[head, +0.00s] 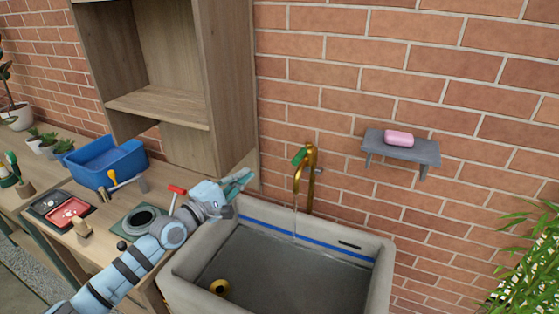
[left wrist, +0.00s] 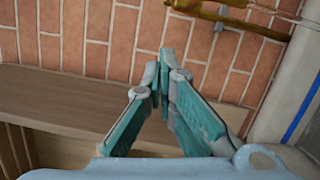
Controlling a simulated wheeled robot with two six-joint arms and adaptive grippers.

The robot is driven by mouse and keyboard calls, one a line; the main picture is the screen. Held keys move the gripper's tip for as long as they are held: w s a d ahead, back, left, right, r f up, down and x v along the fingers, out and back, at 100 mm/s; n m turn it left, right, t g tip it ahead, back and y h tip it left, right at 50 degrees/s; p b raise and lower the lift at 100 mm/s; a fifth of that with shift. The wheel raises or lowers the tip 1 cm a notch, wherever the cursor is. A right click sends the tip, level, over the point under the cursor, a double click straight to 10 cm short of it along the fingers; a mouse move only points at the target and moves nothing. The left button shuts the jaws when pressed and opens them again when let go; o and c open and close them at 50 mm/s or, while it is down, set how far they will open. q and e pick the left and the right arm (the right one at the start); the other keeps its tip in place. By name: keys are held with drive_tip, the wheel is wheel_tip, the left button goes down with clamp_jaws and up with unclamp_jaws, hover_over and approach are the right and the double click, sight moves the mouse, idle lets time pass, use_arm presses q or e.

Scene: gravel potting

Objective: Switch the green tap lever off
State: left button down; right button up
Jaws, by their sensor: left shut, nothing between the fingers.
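The brass tap (head: 311,178) stands at the back of the sink against the brick wall, with its green lever (head: 299,157) at the top left. A thin stream of water (head: 295,222) runs from its spout into the sink. My left gripper (head: 250,175) is shut and empty, left of the tap and apart from it. In the left wrist view my gripper's fingers (left wrist: 168,62) are together. Part of the tap (left wrist: 235,22) shows there at the top right; the green lever is not in that view. My right gripper is not in view.
The grey sink (head: 380,270) holds water and a small brass-coloured object (head: 219,287). A wooden shelf unit (head: 228,80) stands behind my left arm. A wall shelf (head: 415,152) with pink soap (head: 398,138) is right of the tap. A blue bin (head: 105,165) stands left.

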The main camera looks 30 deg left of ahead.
sight(302, 153)
use_arm(q)
drive_tip(key=shift+d, duration=0.15)
drive_tip(key=w+d+r, duration=0.1)
drive_tip(key=w+d, duration=0.4)
drive_tip(key=w, duration=0.5)
drive_tip(key=shift+d+r, duration=0.15)
drive_tip(key=shift+d, duration=0.2)
